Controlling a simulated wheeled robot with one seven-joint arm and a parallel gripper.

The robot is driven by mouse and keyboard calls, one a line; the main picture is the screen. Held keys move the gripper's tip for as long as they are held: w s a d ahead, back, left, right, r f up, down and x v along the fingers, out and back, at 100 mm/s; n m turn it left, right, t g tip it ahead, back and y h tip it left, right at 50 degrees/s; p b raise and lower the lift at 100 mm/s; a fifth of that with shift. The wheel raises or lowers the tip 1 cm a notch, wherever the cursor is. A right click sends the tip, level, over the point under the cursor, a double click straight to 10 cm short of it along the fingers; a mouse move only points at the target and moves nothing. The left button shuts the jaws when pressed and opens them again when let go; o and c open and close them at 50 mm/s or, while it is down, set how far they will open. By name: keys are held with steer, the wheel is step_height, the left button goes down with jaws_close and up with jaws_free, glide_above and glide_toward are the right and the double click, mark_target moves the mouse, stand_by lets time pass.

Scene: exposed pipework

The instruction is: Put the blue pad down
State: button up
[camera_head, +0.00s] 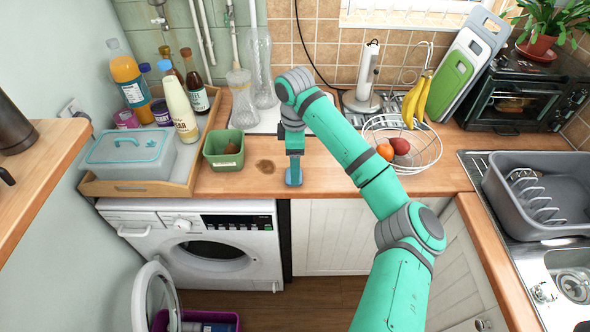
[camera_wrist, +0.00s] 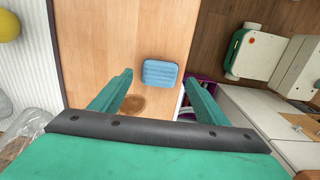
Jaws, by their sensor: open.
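The blue pad (camera_head: 293,176) lies on the wooden worktop (camera_head: 330,180) close to its front edge. In the wrist view the pad (camera_wrist: 160,73) is a small ribbed blue rectangle lying flat on the wood, beyond the fingertips and apart from them. My gripper (camera_head: 294,160) points down above the pad in the head view. In the wrist view my gripper (camera_wrist: 158,80) shows its two green fingers spread wide with nothing between them. A round brown mark (camera_wrist: 133,104) on the worktop shows near the left finger.
A green tub (camera_head: 223,150) and a wooden tray with a box (camera_head: 130,155) and bottles stand to the left. A wire fruit basket (camera_head: 410,150) is to the right. The washing machine (camera_head: 200,245) below has its door open.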

step_height(320, 180, up, 9)
steer(key=shift+f, duration=0.2)
stand_by(0.6)
